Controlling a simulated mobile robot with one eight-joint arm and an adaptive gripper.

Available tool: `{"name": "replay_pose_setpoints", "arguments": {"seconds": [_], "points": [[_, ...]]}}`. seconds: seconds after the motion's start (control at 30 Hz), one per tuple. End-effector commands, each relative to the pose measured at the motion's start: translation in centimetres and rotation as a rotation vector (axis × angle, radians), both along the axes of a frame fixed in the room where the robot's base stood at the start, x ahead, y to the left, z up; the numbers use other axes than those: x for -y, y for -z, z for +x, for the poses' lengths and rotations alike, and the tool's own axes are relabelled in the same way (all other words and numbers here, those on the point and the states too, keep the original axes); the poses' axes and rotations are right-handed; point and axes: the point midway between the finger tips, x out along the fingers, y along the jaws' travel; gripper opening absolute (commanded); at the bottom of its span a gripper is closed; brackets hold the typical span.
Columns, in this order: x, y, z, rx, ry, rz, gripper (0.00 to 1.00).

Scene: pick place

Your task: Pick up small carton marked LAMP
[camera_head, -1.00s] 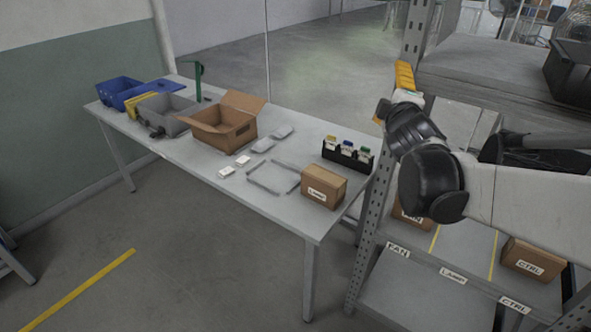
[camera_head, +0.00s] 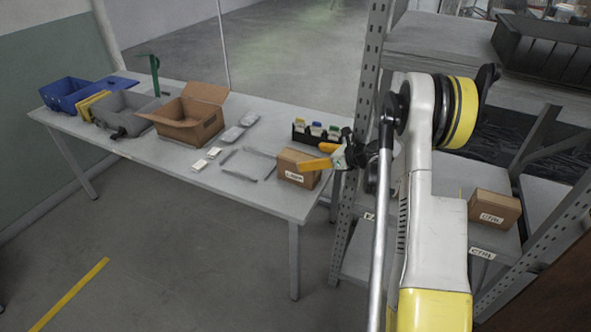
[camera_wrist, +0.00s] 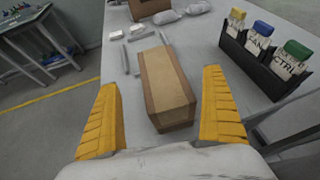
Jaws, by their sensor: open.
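The small carton marked LAMP (camera_head: 292,170) is a closed brown box on the near right end of the grey table. Its label faces the front in the head view and is partly covered by a yellow finger. My gripper (camera_head: 328,158) is open and empty, close to the carton's right side in the head view. In the wrist view the gripper (camera_wrist: 165,105) has clear gaps on both sides of the carton.
A black holder (camera_head: 316,137) with several colour-topped packs stands behind the carton. A thin grey frame (camera_head: 240,175) lies left of it. An open cardboard box (camera_head: 187,121) is further left. A metal shelf post (camera_head: 362,120) rises right of the table; a CTRL carton (camera_head: 494,208) sits on the shelf.

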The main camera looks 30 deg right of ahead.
Motion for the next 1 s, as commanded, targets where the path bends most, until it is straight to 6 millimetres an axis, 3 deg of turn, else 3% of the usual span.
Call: {"name": "replay_pose_setpoints", "arguments": {"seconds": [0.47, 0.7, 0.93, 1.0], "points": [[-2.3, 3.4, 4.6, 0.002, 0.000, 0.005, 0.96], [-2.4, 3.3, 4.9, 0.002, 0.001, 0.004, 0.96], [-2.4, 3.3, 4.9, 0.002, 0.001, 0.004, 0.26], [-2.4, 3.3, 4.9, 0.002, 0.003, 0.005, 0.25]]}}
